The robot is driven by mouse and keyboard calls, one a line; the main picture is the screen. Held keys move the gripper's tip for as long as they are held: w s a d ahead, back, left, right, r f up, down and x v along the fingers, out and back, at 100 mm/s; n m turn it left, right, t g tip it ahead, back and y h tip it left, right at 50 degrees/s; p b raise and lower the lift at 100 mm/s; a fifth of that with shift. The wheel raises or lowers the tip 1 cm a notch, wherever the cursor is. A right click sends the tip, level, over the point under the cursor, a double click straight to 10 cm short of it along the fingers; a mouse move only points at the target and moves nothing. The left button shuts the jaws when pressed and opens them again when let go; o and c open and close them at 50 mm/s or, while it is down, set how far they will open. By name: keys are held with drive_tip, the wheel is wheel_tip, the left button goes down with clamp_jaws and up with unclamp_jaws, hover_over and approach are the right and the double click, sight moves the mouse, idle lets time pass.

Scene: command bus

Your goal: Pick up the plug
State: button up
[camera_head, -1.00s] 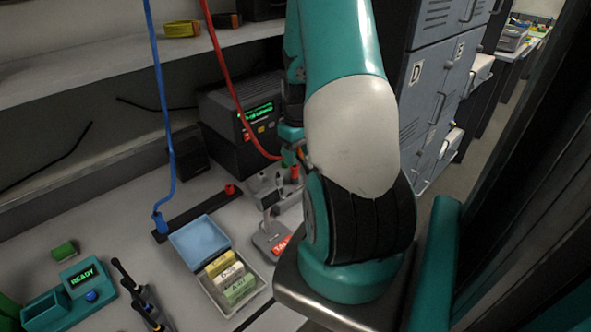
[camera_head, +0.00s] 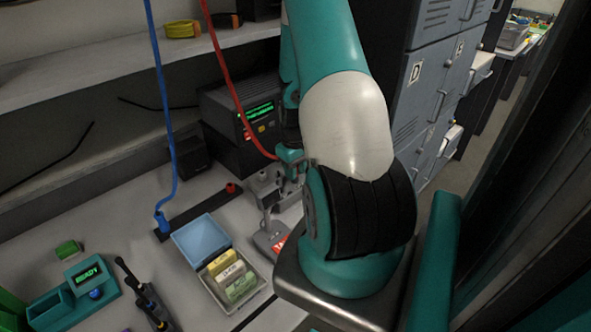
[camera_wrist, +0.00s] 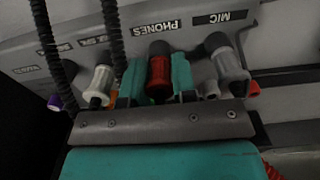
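A red plug (camera_wrist: 159,76) stands in the socket labelled PHONES on a grey panel (camera_wrist: 203,17) in the wrist view. My gripper (camera_wrist: 157,80) has its two teal fingers on either side of this plug, very close to it. I cannot tell whether they press on it. In the head view my gripper (camera_head: 290,158) is low over the grey socket box (camera_head: 264,187), and my arm hides much of the box. The red plug cannot be made out there.
A grey-white plug (camera_wrist: 230,66) stands right by MIC, and a pale plug (camera_wrist: 100,82) stands left. Black coiled cords (camera_wrist: 112,35) hang close to the left finger. A red cable (camera_head: 232,88) runs down towards my gripper.

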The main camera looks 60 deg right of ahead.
drive_tip(key=shift+c, duration=0.7)
drive_tip(key=shift+r, duration=0.1)
drive_tip(key=shift+r, duration=0.3)
wheel_tip(320, 180, up, 19)
drive_tip(key=b, duration=0.1)
drive_tip(key=shift+r, duration=0.1)
